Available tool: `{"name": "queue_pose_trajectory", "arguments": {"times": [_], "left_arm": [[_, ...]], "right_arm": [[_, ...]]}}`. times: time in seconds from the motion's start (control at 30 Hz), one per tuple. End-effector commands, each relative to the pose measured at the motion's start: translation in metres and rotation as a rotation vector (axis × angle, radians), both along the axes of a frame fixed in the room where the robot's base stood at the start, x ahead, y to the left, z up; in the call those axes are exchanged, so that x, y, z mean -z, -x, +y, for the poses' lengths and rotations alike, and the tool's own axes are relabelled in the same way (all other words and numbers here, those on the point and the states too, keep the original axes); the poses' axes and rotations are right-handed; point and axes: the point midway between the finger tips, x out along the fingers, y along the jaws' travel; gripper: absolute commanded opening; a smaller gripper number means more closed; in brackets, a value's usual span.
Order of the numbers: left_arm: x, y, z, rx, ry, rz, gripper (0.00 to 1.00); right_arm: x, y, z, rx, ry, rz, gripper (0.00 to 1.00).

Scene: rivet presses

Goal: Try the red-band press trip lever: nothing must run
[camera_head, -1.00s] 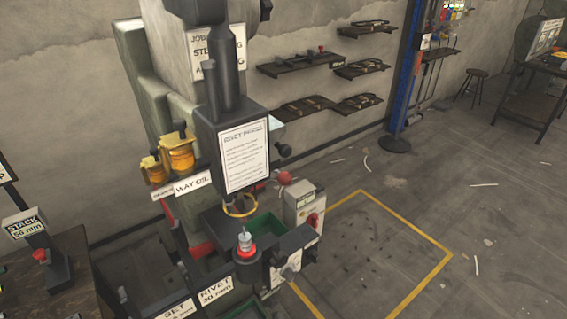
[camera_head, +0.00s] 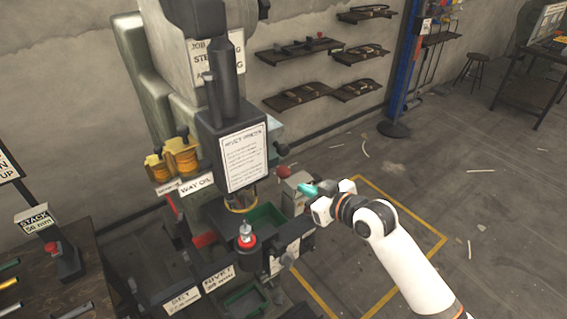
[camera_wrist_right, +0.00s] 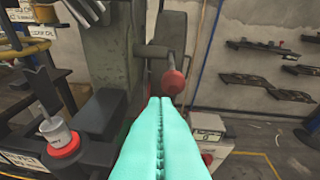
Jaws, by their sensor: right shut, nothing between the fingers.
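The press (camera_head: 224,115) stands left of centre in the head view, with a rivet label on its head. A red band circles its lower post (camera_head: 246,241), which also shows in the wrist view (camera_wrist_right: 64,146). A lever with a red ball knob (camera_wrist_right: 173,82) shows in the wrist view, just beyond my fingertips. I cannot tell whether they touch it. My right gripper (camera_head: 306,189) has teal fingers, is shut and empty, and reaches in from the right beside the press. Its closed fingers fill the lower middle of the wrist view (camera_wrist_right: 160,100). My left gripper is not in view.
A pale control box (camera_head: 296,187) stands close to my right fingers, partly hidden. A green tray (camera_head: 266,219) lies by the lower post. Yellow oil cups (camera_head: 180,157) stick out at left. Wall shelves (camera_head: 300,47) hang behind. The floor at right is mostly clear.

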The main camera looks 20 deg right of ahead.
Motion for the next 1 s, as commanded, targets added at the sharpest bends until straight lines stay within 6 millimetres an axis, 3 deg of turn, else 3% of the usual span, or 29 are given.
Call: {"name": "queue_pose_trajectory", "arguments": {"times": [0.1,0.2,0.63,1.0], "left_arm": [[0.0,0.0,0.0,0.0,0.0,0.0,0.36],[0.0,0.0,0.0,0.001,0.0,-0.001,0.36],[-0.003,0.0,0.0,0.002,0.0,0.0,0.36],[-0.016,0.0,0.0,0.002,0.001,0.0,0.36]], "right_arm": [[-0.019,-0.016,-0.007,0.001,-0.017,-0.06,0.0],[-0.025,-0.02,-0.009,0.002,-0.025,-0.078,0.0],[-0.023,-0.027,-0.007,0.003,-0.027,-0.076,0.0],[-0.009,-0.082,0.016,0.003,-0.026,-0.075,0.0]]}}
